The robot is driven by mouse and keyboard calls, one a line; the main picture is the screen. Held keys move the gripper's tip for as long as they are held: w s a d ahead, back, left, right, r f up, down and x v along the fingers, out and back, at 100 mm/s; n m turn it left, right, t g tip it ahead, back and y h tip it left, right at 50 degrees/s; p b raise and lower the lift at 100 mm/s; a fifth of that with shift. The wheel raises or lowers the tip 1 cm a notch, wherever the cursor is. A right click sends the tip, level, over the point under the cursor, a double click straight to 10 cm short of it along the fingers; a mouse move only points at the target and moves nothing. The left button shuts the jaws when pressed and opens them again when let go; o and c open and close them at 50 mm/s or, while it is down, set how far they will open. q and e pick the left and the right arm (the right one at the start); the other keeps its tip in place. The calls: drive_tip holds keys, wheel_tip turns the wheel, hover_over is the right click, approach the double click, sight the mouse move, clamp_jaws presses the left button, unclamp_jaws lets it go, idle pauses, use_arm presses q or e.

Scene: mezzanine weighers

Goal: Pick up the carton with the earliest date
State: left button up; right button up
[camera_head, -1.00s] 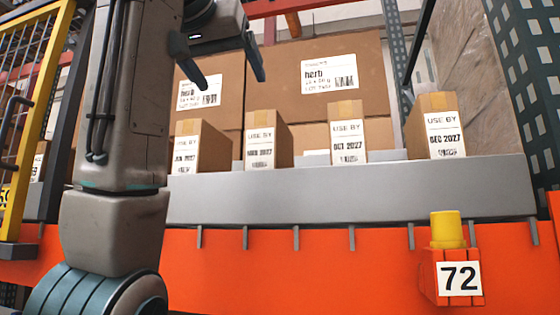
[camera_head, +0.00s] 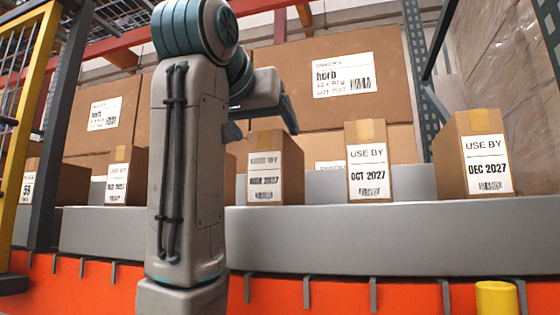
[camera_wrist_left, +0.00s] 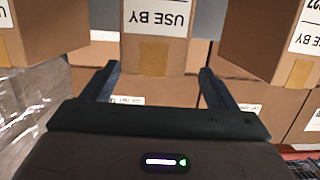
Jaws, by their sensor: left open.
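Several brown cartons with white USE BY labels stand in a row on the grey ledge. The right ones read OCT 2027 (camera_head: 367,137) and DEC 2027 (camera_head: 474,132). Further left, another carton (camera_head: 137,175) has a small, unclear date, and the end carton (camera_head: 73,185) is partly behind a post. My arm hides most of one more. My left gripper (camera_head: 261,125) is open above and behind the blurred-month carton. In the left wrist view, one inverted USE BY carton (camera_wrist_left: 155,40) appears between the open fingers.
Large herb boxes (camera_head: 355,95) stand behind the row. The grey ledge (camera_head: 400,228) runs above an orange beam (camera_head: 330,292). A yellow post-top (camera_head: 497,298) stands at front right. A yellow-framed mesh (camera_head: 28,130) and a dark post (camera_head: 52,130) are at left.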

use_arm(q)
drive_tip(key=shift+w+d, duration=0.1)
drive_tip(key=p+x, duration=0.1)
drive_tip(key=x, duration=0.1)
drive_tip(key=p+x, duration=0.2)
drive_tip(key=shift+d+r+p, duration=0.15)
drive_tip(key=shift+d+p, duration=0.15)
drive_tip(key=shift+d, duration=0.1)
drive_tip(key=shift+w+d, duration=0.1)
drive_tip(key=shift+w, duration=0.3)
use_arm(e)
wheel_tip(320, 180, up, 4)
drive_tip(key=shift+s, duration=0.15)
use_arm(q)
drive_tip(key=shift+s, duration=0.1)
drive_tip(key=shift+c, duration=0.2)
drive_tip(key=c, duration=1.7)
